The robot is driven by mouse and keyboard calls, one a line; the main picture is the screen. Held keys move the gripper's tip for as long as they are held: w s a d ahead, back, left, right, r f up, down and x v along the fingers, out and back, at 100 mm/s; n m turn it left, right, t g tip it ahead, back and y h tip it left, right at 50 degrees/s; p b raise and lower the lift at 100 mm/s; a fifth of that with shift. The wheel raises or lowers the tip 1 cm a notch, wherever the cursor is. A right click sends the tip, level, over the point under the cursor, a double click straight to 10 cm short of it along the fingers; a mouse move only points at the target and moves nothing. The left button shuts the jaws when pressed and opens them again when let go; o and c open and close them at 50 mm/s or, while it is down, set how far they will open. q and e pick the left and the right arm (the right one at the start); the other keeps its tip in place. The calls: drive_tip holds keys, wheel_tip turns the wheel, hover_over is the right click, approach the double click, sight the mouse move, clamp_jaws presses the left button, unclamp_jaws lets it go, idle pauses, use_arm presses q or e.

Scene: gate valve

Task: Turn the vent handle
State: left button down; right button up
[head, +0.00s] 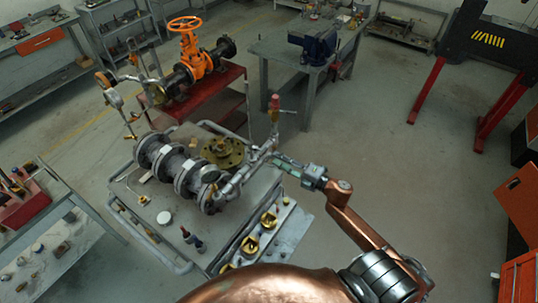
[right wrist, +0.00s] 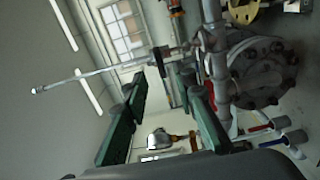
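My right gripper (head: 277,163) reaches in from the lower right to the pipe assembly on the cart. In the right wrist view its two green fingers (right wrist: 163,88) are spread apart, with nothing held between them. A long thin metal rod (right wrist: 95,72), possibly the vent handle, sticks out from a small valve fitting (right wrist: 163,55) just beyond the fingertips. A thin upright rod (head: 248,105) also stands by the pipework in the head view. A small red-topped fitting (head: 275,103) stands on the vertical pipe beside the gripper. My left gripper is not in view.
Flanged grey pipework (head: 180,165) lies on a grey cart (head: 130,190). Brass parts (head: 250,245) sit in a tray at its front right. An orange handwheel valve (head: 190,50) stands on a red stand behind. A workbench with a blue vise (head: 318,45) is farther back.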

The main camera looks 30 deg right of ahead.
drive_tip(key=shift+v, duration=2.2)
